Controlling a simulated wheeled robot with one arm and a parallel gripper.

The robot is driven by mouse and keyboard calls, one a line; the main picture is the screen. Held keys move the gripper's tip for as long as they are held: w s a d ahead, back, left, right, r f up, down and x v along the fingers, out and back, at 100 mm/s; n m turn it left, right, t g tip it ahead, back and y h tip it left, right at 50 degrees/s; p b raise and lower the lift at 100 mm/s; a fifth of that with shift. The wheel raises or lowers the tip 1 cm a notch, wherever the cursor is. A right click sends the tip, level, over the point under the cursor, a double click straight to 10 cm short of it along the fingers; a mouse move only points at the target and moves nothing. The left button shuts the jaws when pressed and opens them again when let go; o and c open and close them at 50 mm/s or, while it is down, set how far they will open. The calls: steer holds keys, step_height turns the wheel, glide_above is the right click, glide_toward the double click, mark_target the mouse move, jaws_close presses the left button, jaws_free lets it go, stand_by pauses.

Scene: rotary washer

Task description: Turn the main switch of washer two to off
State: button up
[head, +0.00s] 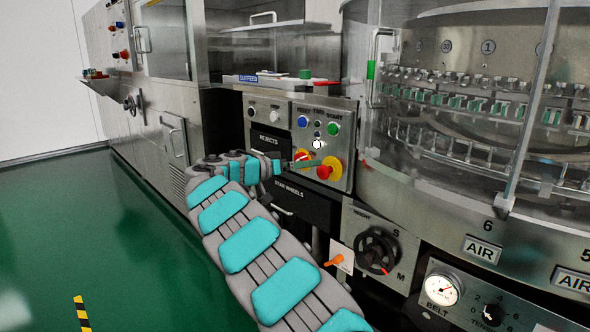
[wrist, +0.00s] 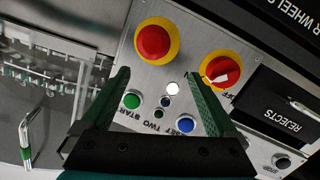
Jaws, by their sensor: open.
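The main switch (wrist: 220,72) is a red knob with a white pointer on a yellow disc, with a partly hidden label ending in "FF" beside it. In the head view the switch (head: 303,156) is partly hidden by my gripper (head: 296,164). The steel control panel (wrist: 185,65) is marked "TWO" between the start and reset buttons. My gripper (wrist: 164,82) is open and empty in front of this panel. In the wrist view its right fingertip is close to the switch's lower left edge. I cannot tell whether they touch.
A red mushroom button (wrist: 153,41) on yellow sits beside the switch. A green button (wrist: 131,100), a blue button (wrist: 185,125) and a white lamp (wrist: 172,88) lie between the fingers.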

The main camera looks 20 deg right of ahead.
steer(key=w+a+f+m+t+b, duration=0.1)
steer(key=w+a+f+t, duration=0.1)
steer(key=w, duration=0.2)
steer(key=w+a+f+m+t, duration=0.1)
steer(key=w+a+f, duration=0.1)
steer(key=w+a, duration=0.15)
steer(key=x, duration=0.8)
steer(key=shift+w+r+h, duration=0.15)
steer(key=shift+r+h, duration=0.2)
steer(key=shift+h, duration=0.05)
steer(key=shift+d, duration=0.1)
steer(key=c, duration=1.3)
